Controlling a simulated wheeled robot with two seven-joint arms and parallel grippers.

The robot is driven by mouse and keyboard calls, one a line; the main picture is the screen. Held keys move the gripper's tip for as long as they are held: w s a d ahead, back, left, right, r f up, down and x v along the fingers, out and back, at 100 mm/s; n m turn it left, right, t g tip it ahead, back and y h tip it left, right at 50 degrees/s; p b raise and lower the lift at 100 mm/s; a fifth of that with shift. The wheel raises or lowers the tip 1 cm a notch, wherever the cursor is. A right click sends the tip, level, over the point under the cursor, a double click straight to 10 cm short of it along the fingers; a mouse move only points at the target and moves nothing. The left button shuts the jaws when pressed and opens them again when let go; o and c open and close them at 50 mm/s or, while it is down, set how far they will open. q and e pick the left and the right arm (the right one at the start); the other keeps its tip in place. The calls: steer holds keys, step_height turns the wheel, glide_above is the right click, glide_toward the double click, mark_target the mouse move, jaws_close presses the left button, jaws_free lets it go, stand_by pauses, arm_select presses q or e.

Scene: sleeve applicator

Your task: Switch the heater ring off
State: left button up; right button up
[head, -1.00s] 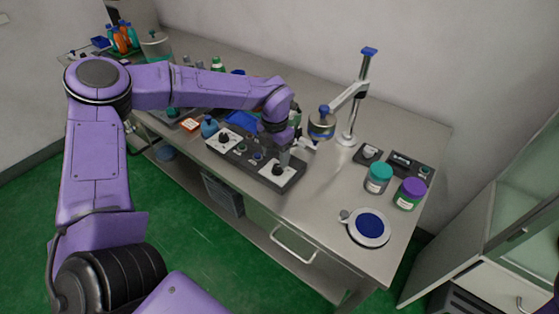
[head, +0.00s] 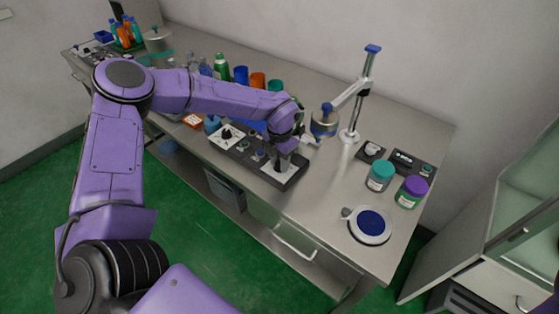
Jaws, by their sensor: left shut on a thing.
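A dark control panel (head: 242,158) lies along the table's front edge. It has a black knob (head: 226,134) on a white plate at its left end and a white plate (head: 271,170) at its right end. My left gripper (head: 281,166) points down over the right plate and is shut on the knob there, which its fingers hide. A ring-shaped metal head (head: 324,120) with a blue top hangs from a stand's arm just behind the gripper; I cannot tell for sure that it is the heater ring. My right gripper is out of view.
The stand's post (head: 361,90) rises behind. At right are a teal-lidded jar (head: 380,176), a purple-lidded jar (head: 411,192), a dish with blue content (head: 370,224) and a small box with a display (head: 410,163). Several bottles stand behind my arm.

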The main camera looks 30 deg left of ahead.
arm_select(q)
steer(key=shift+f+n, duration=0.1)
steer(key=shift+n, duration=0.2)
steer(key=n+b, duration=0.2)
steer(key=n, duration=0.1)
steer(key=shift+f+n+b, duration=0.15)
steer(key=shift+n+b, duration=0.15)
steer(key=shift+b, duration=0.05)
steer(key=n+b, duration=0.3)
steer(key=n, duration=0.2)
steer(key=n+b, duration=0.4)
steer(key=n, duration=0.1)
steer(key=shift+n, duration=0.3)
steer(key=shift+n+b, duration=1.35)
steer(key=shift+n, duration=0.25)
steer(key=o, duration=1)
steer(key=shift+a, duration=0.1)
steer(key=shift+o, duration=0.2)
